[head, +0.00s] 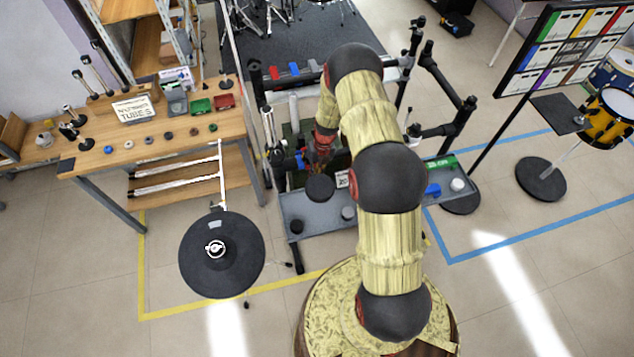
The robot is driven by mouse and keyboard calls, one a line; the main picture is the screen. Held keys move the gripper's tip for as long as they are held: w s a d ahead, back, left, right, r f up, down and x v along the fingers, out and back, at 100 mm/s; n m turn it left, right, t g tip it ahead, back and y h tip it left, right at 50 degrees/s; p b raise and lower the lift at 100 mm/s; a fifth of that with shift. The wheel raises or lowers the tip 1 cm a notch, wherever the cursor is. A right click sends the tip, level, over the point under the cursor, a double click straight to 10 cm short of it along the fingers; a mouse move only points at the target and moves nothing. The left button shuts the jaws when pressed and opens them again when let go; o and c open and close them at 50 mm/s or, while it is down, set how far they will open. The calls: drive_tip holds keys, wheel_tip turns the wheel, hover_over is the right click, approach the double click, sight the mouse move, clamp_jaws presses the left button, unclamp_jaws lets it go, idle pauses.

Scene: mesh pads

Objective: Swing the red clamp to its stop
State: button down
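My arm reaches up from its base and bends down at the drum rack (447,88), with its far end just left of the upper arm. My gripper (318,158) is small and dark there, amid reddish parts and rack pieces. I cannot tell whether its fingers are open or touching anything. A small red piece (273,72) sits at the left of the rear bar, beside a blue piece (294,69); it may be a red clamp. The reddish parts by my gripper may be my wrist or a clamp. Any clamp's stop cannot be made out.
A grey tray (322,226) with dark round pieces lies below my gripper. A black round pad (195,268) stands front left. A wooden workbench (88,158) with small parts and bins is at left. A yellow drum (606,120) stands at right. Floor between taped lines is mostly clear.

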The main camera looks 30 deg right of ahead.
drive_tip(key=shift+w+r+g+p, duration=0.25)
drive_tip(key=shift+r+g+p, duration=0.35)
drive_tip(key=shift+r, duration=0.1)
drive_tip(key=shift+r+g+y, duration=0.3)
drive_tip(key=shift+g, duration=0.2)
drive_tip(key=c, duration=1.9)
unclamp_jaws()
drive_tip(key=shift+s+f, duration=0.1)
drive_tip(key=shift+s, duration=0.1)
drive_tip(key=v, duration=1.2)
